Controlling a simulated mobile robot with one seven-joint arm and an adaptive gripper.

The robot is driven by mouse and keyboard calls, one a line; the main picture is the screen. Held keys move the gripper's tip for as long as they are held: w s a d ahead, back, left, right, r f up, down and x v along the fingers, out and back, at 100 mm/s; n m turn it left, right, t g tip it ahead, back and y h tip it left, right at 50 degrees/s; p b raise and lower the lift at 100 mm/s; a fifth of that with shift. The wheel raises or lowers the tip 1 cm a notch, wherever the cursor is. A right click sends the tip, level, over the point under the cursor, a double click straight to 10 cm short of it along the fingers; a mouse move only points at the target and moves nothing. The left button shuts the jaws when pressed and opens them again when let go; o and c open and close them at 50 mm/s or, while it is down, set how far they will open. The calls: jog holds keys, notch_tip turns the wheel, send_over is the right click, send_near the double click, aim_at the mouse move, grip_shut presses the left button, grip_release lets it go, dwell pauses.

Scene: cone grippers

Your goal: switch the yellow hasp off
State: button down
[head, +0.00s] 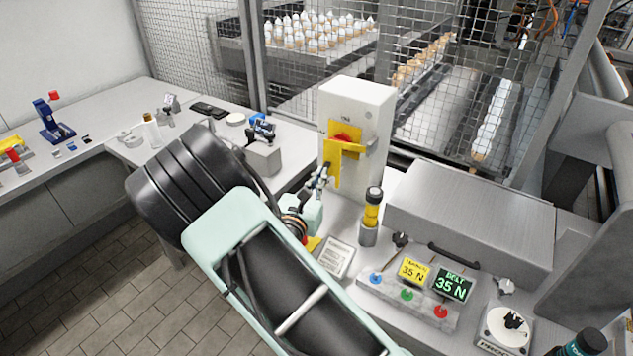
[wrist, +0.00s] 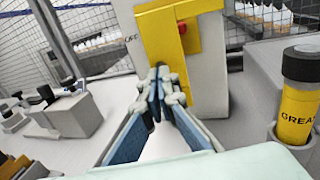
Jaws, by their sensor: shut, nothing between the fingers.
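The yellow hasp (head: 336,159) is on the front of a tall white box (head: 357,98), over a red knob (head: 345,139). In the wrist view the hasp (wrist: 178,45) fills the top middle, with the red knob (wrist: 183,27) partly showing and the letters "OFF" on the box to its left. My gripper (head: 325,172) is in front of the lower part of the hasp; in the wrist view my gripper (wrist: 160,75) has its fingertips together and empty, overlapping the hasp's lower edge. I cannot tell whether they touch it.
A yellow grease tube (head: 372,212) stands in a holder right of the box. A control panel with displays (head: 430,280) and coloured buttons lies in front. A grey metal case (head: 470,215) is at the right. A wire mesh fence rises behind.

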aim_at(324, 163)
dwell(0.3)
jog(key=w+h, duration=0.1)
jog(key=w+m+g+h+b, duration=0.1)
jog(key=w, duration=0.1)
jog(key=shift+w+a+m, duration=0.1)
jog(key=shift+w+m, duration=0.1)
jog(key=shift+m, duration=0.1)
jog(key=shift+a, duration=0.1)
